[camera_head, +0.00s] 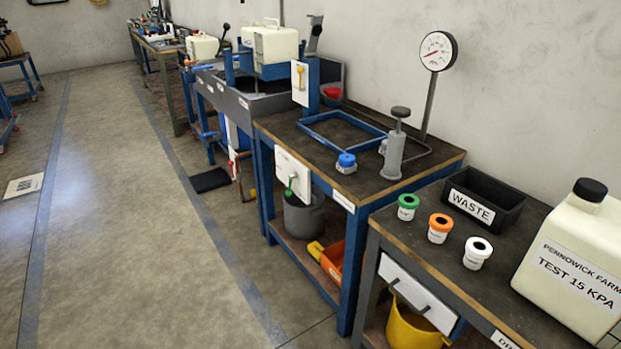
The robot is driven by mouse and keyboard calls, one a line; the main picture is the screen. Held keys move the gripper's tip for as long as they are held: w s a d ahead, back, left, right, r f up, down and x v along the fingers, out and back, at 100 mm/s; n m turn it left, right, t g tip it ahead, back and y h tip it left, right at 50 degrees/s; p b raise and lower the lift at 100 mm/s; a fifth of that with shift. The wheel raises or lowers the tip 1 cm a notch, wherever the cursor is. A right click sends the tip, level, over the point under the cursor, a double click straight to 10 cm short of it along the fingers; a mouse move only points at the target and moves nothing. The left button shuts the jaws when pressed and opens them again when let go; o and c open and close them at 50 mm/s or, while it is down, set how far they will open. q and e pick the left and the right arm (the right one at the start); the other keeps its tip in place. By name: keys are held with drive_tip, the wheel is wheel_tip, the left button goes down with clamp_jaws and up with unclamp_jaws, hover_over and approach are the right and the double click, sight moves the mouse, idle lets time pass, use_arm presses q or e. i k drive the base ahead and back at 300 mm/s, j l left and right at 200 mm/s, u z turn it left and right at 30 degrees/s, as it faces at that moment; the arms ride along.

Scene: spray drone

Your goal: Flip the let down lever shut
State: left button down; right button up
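Two small levers show, and I cannot tell from any readable label which is the let down lever. A yellow lever (300,73) points down on an upright white plate at the left end of the middle bench. A green-handled lever (290,185) sits low on a white plate (293,170) on that bench's front, above a grey bucket (303,214). Whether either one is open or shut is unclear at this size. Neither of my grippers is in view.
The middle bench (353,190) holds a blue frame (342,118), a hand pump (394,155) and a gauge (437,51). The right bench holds a waste bin (483,204), several small pots and a large jug (572,262). A dark mat (210,180) lies by clear floor on the left.

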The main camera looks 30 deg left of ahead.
sight(289, 193)
drive_tip(key=i+j+z, duration=0.25)
drive_tip(key=j, duration=0.55)
drive_tip(key=i+j+z, duration=0.1)
drive_tip(key=j+z, duration=0.2)
drive_tip(key=j, duration=0.5)
drive_tip(key=i+j+z, duration=0.1)
drive_tip(key=j+z, duration=0.15)
drive_tip(key=j, duration=0.55)
